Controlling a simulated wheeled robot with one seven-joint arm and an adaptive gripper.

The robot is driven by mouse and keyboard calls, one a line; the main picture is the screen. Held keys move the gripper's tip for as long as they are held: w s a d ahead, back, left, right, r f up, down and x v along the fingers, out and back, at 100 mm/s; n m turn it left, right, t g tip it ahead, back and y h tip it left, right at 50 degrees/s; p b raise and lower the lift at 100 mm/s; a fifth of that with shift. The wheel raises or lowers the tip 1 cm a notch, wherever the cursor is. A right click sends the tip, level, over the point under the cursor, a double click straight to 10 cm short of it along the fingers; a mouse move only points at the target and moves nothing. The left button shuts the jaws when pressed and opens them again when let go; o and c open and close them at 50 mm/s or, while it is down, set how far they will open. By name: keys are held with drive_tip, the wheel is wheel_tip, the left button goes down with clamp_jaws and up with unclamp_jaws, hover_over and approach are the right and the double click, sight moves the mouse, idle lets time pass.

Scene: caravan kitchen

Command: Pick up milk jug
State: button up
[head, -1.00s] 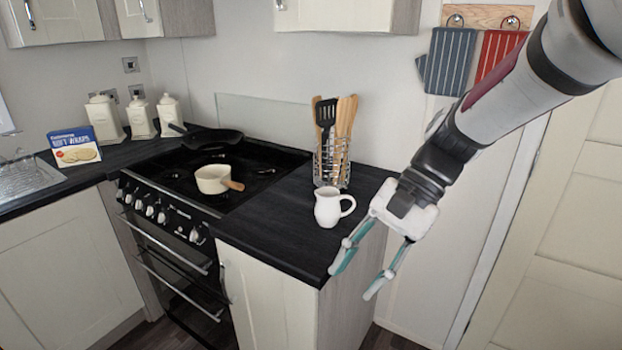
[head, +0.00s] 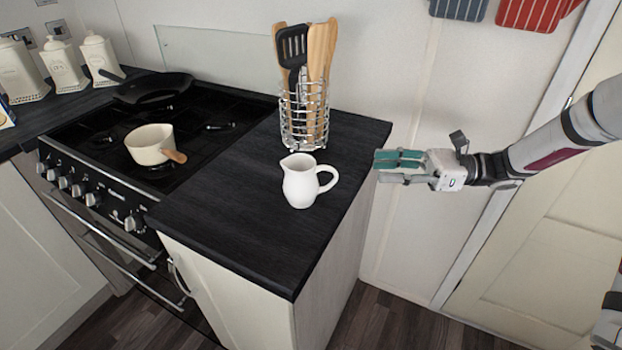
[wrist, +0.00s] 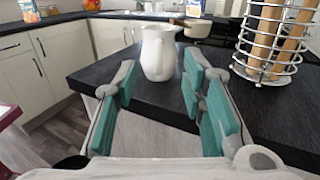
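The white milk jug (head: 301,181) stands upright on the dark worktop, its handle on the right in the head view. In the wrist view the jug (wrist: 158,54) shows beyond the fingers, roughly between them. My gripper (head: 385,165) is to the right of the jug, just off the worktop's right edge, with its fingers pointing left towards the handle. The wrist view shows the teal finger pads of my gripper (wrist: 160,88) spread apart with nothing between them. The jug is apart from the fingers.
A wire utensil holder (head: 303,125) with wooden and black tools stands behind the jug; it is at the right in the wrist view. A cream saucepan (head: 150,145) and a black frying pan (head: 155,88) sit on the hob. The worktop (head: 240,225) in front of the jug is clear.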

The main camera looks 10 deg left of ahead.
sight(331, 169)
drive_tip(key=shift+s+a+f, duration=0.1)
drive_tip(key=shift+s+a, duration=0.15)
drive_tip(key=shift+a, duration=1.7)
drive_tip(key=shift+s+a+f, duration=0.1)
drive_tip(key=shift+s+a, duration=0.15)
drive_tip(key=shift+a, duration=1.7)
drive_tip(key=shift+s+a+f, duration=0.1)
drive_tip(key=shift+s+a, duration=0.15)
drive_tip(key=shift+a, duration=1.7)
clamp_jaws()
drive_tip(key=shift+r, duration=0.1)
